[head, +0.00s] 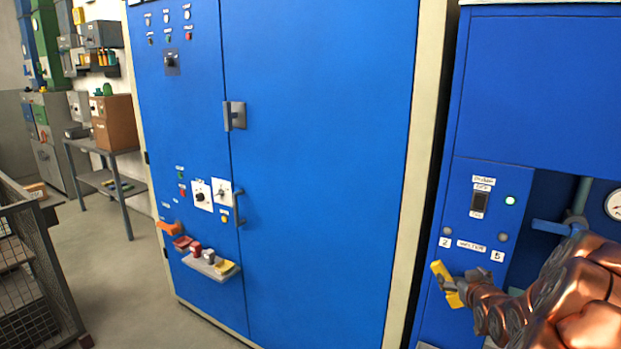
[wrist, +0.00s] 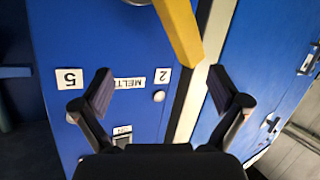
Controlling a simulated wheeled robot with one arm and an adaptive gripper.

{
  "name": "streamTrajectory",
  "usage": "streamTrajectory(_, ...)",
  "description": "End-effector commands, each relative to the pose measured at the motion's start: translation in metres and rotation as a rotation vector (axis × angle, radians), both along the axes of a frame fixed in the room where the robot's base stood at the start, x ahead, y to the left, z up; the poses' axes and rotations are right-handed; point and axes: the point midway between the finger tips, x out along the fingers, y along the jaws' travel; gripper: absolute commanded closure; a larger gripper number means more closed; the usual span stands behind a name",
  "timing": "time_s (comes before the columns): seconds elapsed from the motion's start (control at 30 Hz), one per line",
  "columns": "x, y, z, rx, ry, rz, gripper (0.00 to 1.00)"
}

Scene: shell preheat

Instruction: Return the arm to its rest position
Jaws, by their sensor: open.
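My gripper (wrist: 160,78) is open in the wrist view, its two dark fingers spread wide with nothing between the tips. The blue panel (wrist: 70,30) lies beyond it, with upside-down labels 2, MELT and 5. A yellow bar (wrist: 180,28) enters at the top of the wrist view, beyond the fingers; I cannot tell whether it touches anything. In the head view, the yellow piece (head: 446,284) shows before the right-hand cabinet, at the end of my copper-coloured arm (head: 560,300). The fingers cannot be made out clearly there.
A wire cage (head: 35,270) and clear floor lie farther left.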

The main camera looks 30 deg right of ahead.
Motion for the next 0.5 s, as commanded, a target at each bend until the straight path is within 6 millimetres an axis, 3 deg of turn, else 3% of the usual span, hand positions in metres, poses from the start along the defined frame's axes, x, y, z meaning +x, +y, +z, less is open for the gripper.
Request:
streamTrajectory(0.1,0.021,0.038,-0.006,0.045,0.113,0.034,0.02)
streamTrajectory(0.23,0.03,0.08,-0.014,0.098,0.238,0.057,0.02)
streamTrajectory(0.5,0.023,0.175,-0.026,0.205,0.487,0.094,0.02)
